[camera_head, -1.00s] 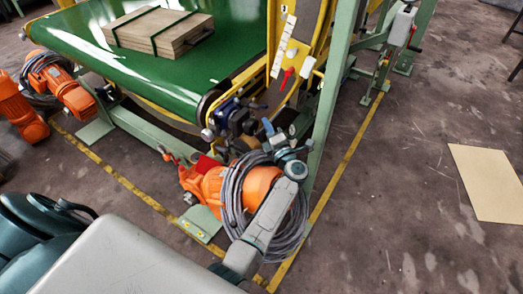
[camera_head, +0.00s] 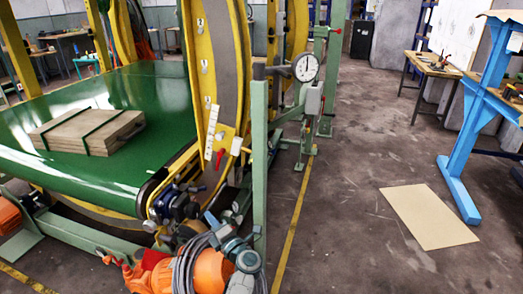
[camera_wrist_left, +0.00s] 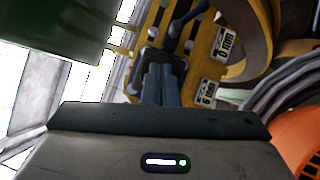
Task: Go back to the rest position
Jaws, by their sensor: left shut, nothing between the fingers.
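My left gripper (camera_head: 211,219) is low in the head view, beside an orange motor (camera_head: 213,271) with coiled grey cable. My teal and grey wrist joints show just to its right. In the left wrist view its two blue-grey fingers (camera_wrist_left: 162,84) are together, with nothing between them. They point toward a yellow plate (camera_wrist_left: 204,62) with dark slots and small labels. I cannot tell whether the fingertips touch the plate. My right gripper is in neither view.
A green belt (camera_head: 105,95) carries strapped wooden boards (camera_head: 88,131) at the left. A yellow ring frame (camera_head: 215,65) and green post (camera_head: 259,160) stand close to the gripper. Open floor lies to the right, with a beige sheet (camera_head: 430,217) and a blue stand (camera_head: 465,150).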

